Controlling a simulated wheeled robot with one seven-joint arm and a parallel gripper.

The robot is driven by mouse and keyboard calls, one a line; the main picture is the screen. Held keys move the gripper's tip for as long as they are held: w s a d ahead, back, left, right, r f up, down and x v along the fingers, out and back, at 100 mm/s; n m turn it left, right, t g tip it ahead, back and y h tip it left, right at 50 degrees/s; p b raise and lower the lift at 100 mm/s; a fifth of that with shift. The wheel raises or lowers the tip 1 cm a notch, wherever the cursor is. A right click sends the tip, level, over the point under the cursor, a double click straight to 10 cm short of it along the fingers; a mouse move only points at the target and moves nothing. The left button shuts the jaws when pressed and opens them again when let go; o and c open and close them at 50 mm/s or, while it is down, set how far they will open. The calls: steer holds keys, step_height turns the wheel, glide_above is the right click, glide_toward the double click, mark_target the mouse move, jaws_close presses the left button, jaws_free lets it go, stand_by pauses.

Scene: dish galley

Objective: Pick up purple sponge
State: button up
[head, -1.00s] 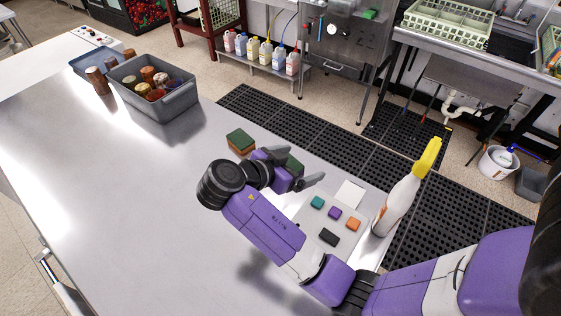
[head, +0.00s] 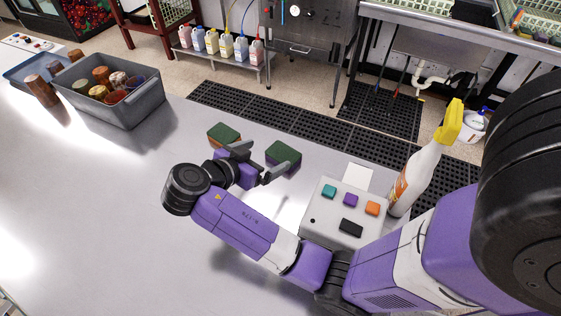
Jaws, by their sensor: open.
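The purple sponge (head: 283,154) lies on the steel counter, with a dark green top and purple sides. It is near the middle of the head view, just beyond my gripper. My gripper (head: 266,159) is open and empty, its two grey fingers pointing right toward the sponge. The lower finger overlaps the sponge's near edge in the picture; I cannot tell whether they touch. Another sponge (head: 223,134), with a green top and orange-brown sides, lies to the left, close behind the upper finger.
A grey control box (head: 318,221) with coloured buttons and a white spray bottle (head: 416,172) with a yellow head stand at right. The counter (head: 110,190) is clear at left.

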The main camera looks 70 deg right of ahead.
mark_target(281, 155)
step_height(281, 155, down, 2)
steer(key=shift+f+b, duration=0.1)
steer(key=shift+b, duration=0.55)
steer(key=shift+d+f, duration=0.15)
steer(key=shift+p+x, duration=0.35)
steer(key=shift+x, duration=0.8)
steer(key=shift+s+p+x, duration=0.1)
steer(key=shift+p+x, duration=0.3)
steer(key=shift+x, duration=0.9)
steer(key=shift+s+p+x, duration=0.15)
steer(key=shift+p+x, duration=0.2)
steer(key=shift+x, duration=0.95)
steer(key=c, duration=1.1)
